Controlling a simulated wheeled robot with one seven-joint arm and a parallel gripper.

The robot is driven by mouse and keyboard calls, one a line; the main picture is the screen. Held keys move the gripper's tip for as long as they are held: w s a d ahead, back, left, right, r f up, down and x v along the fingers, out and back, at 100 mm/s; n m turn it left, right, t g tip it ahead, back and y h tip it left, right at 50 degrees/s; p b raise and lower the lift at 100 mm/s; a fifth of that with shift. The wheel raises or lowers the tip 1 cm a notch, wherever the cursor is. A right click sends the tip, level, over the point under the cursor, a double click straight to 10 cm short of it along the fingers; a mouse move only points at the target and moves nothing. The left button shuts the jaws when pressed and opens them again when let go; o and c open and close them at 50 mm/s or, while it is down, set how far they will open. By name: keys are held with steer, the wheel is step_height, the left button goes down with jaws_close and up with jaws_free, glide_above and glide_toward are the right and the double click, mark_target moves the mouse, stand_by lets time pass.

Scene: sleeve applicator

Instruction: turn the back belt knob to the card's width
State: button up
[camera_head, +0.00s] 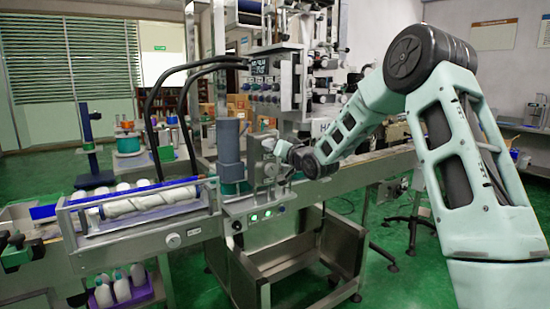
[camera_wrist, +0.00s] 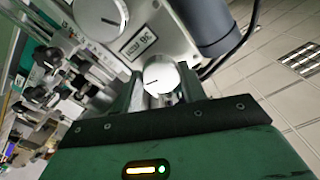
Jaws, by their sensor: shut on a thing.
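In the wrist view, a round silver knob (camera_wrist: 161,77) with a dark pointer line on its face sits between my gripper's (camera_wrist: 160,88) two dark fingers, which are shut on it. A small printed plate (camera_wrist: 139,46) is on the grey panel just beyond the knob; its text is tilted and too small to read surely. In the head view, my gripper (camera_head: 277,149) is at the upright metal plate of the machine (camera_head: 262,172), and the knob there is too small to make out. I cannot make out the card with the width in either view.
A larger silver dial (camera_wrist: 101,16) is close by on the same panel. A dark grey cylinder (camera_head: 229,140) stands left of my gripper. Black hoses (camera_head: 185,105) arch behind.

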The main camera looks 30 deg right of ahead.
steer(key=shift+d+n+b, duration=0.15)
steer(key=shift+n+b, duration=5.35)
steer(key=shift+n, duration=1.15)
steer(key=shift+d+n+b, duration=0.1)
steer(key=shift+n+b, duration=5.35)
steer(key=shift+n, duration=1.2)
steer(key=shift+r+n, duration=0.1)
steer(key=shift+n, duration=0.2)
steer(key=o, duration=1)
steer(key=s, duration=1.7)
steer(key=shift+s+d, duration=0.2)
steer(key=shift+d, duration=0.1)
